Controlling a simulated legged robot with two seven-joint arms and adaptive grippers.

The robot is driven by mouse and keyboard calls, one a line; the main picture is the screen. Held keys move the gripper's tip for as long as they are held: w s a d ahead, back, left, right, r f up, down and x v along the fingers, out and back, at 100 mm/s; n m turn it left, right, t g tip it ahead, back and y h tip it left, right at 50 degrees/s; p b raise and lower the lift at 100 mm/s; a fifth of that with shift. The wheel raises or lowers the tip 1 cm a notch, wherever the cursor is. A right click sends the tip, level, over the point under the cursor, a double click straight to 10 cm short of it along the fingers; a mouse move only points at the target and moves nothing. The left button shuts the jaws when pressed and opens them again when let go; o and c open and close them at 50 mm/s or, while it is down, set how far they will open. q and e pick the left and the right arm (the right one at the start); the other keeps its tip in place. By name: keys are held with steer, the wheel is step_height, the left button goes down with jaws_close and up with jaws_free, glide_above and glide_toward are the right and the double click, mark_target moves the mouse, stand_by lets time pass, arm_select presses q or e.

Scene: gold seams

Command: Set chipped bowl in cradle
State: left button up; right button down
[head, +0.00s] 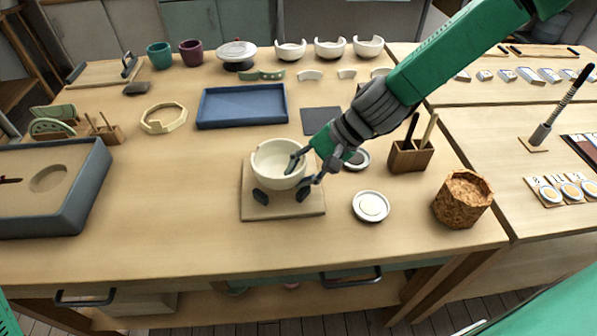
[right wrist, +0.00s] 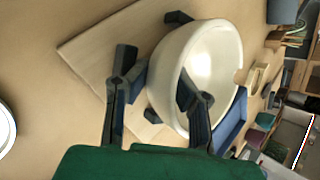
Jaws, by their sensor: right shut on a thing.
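The chipped bowl (head: 277,163) is cream white and sits upright over the cradle, a square wooden board (head: 264,210) with dark supports. The bowl also shows large in the right wrist view (right wrist: 215,70), with the board (right wrist: 90,45) beneath it. My right gripper (head: 300,174) is shut on the bowl's right rim, one finger inside and one outside. Its fingers also show in the right wrist view (right wrist: 155,82). I cannot tell whether the bowl rests on the supports or hovers just above them. My left gripper is not in view.
A blue tray (head: 242,106) lies behind the bowl. A small white dish (head: 371,206), a wooden tool holder (head: 407,157) and a cork-like block (head: 463,199) stand to the right. A grey-rimmed tray (head: 95,185) is at the left. The table front is clear.

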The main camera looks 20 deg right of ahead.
steer(key=shift+s+f, duration=0.1)
stand_by(0.3)
steer(key=c, duration=1.3)
jaws_free()
steer(key=shift+c, duration=0.2)
steer(key=shift+a, duration=0.1)
steer(key=shift+d, duration=0.2)
steer(key=o, duration=0.6)
steer(key=shift+a, duration=0.1)
steer(key=shift+o, duration=0.2)
steer(key=shift+r, duration=0.2)
steer(key=shift+r+p, duration=2.75)
steer(key=shift+r, duration=0.15)
